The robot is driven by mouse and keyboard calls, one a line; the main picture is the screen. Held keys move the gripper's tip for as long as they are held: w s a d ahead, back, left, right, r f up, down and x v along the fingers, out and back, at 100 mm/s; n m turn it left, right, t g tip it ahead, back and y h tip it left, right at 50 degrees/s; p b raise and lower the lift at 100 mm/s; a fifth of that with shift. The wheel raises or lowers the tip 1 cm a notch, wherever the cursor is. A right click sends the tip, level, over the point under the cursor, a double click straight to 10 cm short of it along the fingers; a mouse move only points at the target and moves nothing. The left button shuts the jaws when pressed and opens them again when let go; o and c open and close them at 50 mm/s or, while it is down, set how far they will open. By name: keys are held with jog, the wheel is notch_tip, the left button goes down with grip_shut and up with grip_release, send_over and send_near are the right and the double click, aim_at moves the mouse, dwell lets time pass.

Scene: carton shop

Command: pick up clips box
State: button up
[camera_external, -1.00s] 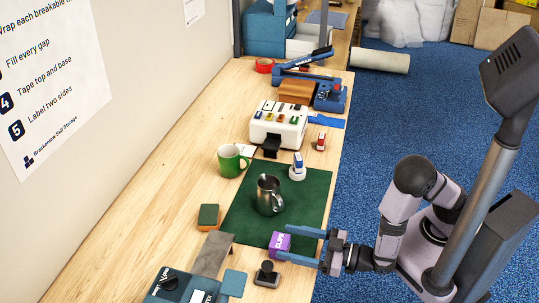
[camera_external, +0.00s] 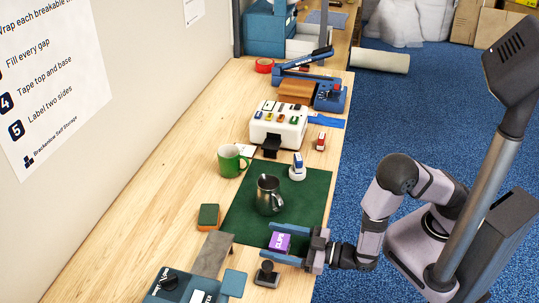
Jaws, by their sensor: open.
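The clips box (camera_external: 280,242) is a small purple box with white lettering. It stands on the near part of the dark green mat (camera_external: 310,205). My gripper (camera_external: 272,242) is low over the mat, reaching in from the right. Its two blue fingers are open, one on the far side of the box and one on the near side. The box sits between them, and the fingertips reach slightly past it. I cannot tell whether either finger touches the box.
A metal pitcher (camera_external: 268,196) stands on the mat beyond the box. A dark stamp (camera_external: 267,274) stands close to the near finger. A green mug (camera_external: 230,162), a sponge (camera_external: 208,216) and a white device (camera_external: 279,125) are around the mat. The table's left side is clear.

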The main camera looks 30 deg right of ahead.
jog(key=shift+x, duration=1.1)
jog(key=c, duration=1.2)
jog(key=shift+r, duration=0.25)
notch_tip(320, 180, up, 10)
jog(key=shift+f, duration=0.2)
